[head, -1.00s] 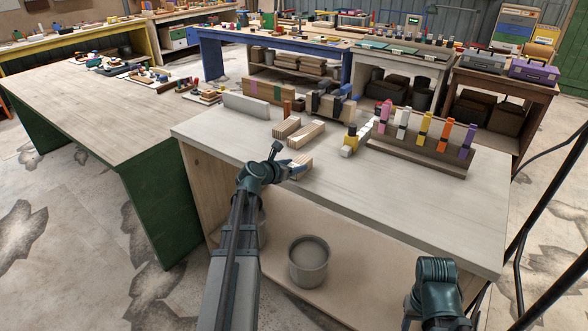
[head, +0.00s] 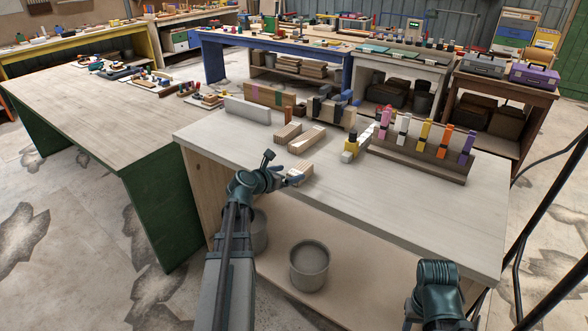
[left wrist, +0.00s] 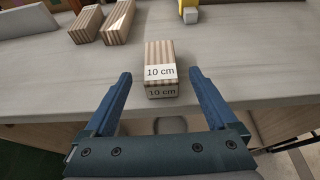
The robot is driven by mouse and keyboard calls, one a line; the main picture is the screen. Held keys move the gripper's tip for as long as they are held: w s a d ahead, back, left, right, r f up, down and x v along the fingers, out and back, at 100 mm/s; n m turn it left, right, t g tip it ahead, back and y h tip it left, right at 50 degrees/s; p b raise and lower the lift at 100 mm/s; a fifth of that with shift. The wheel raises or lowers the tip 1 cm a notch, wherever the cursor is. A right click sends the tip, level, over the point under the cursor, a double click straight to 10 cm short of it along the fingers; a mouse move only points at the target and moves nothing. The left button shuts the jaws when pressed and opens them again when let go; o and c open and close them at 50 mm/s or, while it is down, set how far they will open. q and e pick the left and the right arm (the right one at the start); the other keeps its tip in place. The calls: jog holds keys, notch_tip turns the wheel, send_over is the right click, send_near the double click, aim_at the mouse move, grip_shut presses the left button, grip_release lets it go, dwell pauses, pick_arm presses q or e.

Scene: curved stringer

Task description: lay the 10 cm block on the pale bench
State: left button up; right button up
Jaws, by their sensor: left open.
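The 10 cm block (head: 301,171) is striped wood with "10 cm" labels on its near end. It lies flat on the pale bench (head: 400,205), close to the front edge. It also shows in the left wrist view (left wrist: 160,60), its labelled end facing me. My left gripper (head: 293,181) is at the block's near end. In the left wrist view its blue fingers (left wrist: 160,75) are open, one on each side of the block's near end, with a gap on both sides. The right arm's dark joint shows at lower right in the head view; its gripper is not visible.
Two more striped blocks (head: 288,133) lie behind the 10 cm block. A yellow and grey piece (head: 350,146) stands to their right. A rack (head: 420,158) with several coloured clips is farther right. The bench's right front is clear. A grey bucket (head: 309,264) stands on the lower shelf.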

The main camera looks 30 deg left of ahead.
pick_arm(q)
jog(key=p+v, duration=0.2)
jog(key=v, duration=0.5)
jog(key=shift+s, duration=0.4)
jog(key=shift+r, duration=0.15)
